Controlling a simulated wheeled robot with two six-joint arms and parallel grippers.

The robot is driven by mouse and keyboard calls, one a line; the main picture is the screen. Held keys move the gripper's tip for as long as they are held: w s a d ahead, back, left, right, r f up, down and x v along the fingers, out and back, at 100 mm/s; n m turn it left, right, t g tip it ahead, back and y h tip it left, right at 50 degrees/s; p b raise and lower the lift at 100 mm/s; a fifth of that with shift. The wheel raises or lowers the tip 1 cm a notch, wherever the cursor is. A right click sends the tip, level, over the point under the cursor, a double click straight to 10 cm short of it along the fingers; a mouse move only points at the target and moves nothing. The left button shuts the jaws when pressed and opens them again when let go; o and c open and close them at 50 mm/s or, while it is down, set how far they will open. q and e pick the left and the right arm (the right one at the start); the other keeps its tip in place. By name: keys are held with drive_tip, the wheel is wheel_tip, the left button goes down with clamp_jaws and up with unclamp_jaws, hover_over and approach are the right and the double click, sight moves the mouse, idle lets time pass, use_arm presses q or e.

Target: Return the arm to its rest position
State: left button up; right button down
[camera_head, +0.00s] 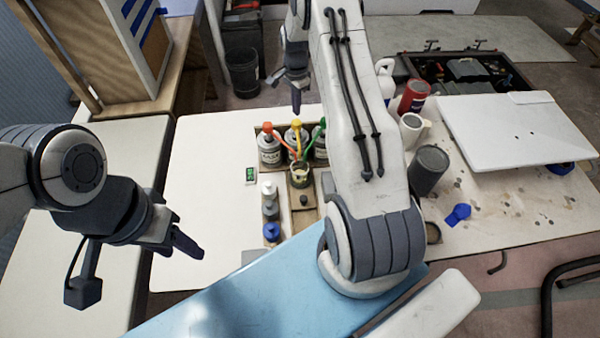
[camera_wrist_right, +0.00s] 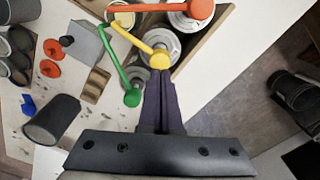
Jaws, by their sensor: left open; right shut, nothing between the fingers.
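My right arm reaches up through the middle of the head view, and its gripper (camera_head: 295,100) points down beyond the bottle rack. In the right wrist view the right gripper (camera_wrist_right: 160,85) is shut and empty, its fingertips near the yellow pump cap (camera_wrist_right: 160,59); I cannot tell whether they touch. My left gripper (camera_head: 195,245) is open and empty over the white table at the left. The rack holds pump bottles with red (camera_head: 267,127), yellow (camera_head: 296,124) and green (camera_head: 323,122) caps. A small cup (camera_head: 300,174) stands in front of them.
Small bottles (camera_head: 270,210) stand left of the cup. A dark grey can (camera_head: 429,170), a white mug (camera_head: 412,130) and a red can (camera_head: 414,95) stand right of my right arm. A white panel (camera_head: 520,130) and an open toolbox (camera_head: 465,70) lie beyond.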

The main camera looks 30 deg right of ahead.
drive_tip(key=shift+r, duration=0.45)
drive_tip(key=shift+a+r, duration=0.1)
drive_tip(key=shift+a, duration=0.15)
drive_tip(key=s+a+r+n+b, duration=0.1)
drive_tip(key=s+a+r+n, duration=0.3)
drive_tip(key=a, duration=0.5)
drive_tip(key=s+a+r+n+b, duration=0.1)
drive_tip(key=s+a+r+n, duration=0.35)
drive_tip(key=a, duration=0.35)
drive_tip(key=s+a+r+n+b, duration=0.2)
drive_tip(key=s+a+r+n, duration=0.15)
drive_tip(key=a, duration=0.55)
drive_tip(key=s+a+n+b, duration=0.1)
drive_tip(key=s+a+n, duration=0.1)
drive_tip(key=s+n, duration=0.4)
drive_tip(key=s+a+n+y+b, duration=0.1)
drive_tip(key=s+a+n, duration=0.2)
drive_tip(key=s, duration=1.2)
drive_tip(key=n, duration=0.3)
drive_tip(key=shift+s+r+n, duration=0.3)
drive_tip(key=shift+s+r, duration=0.05)
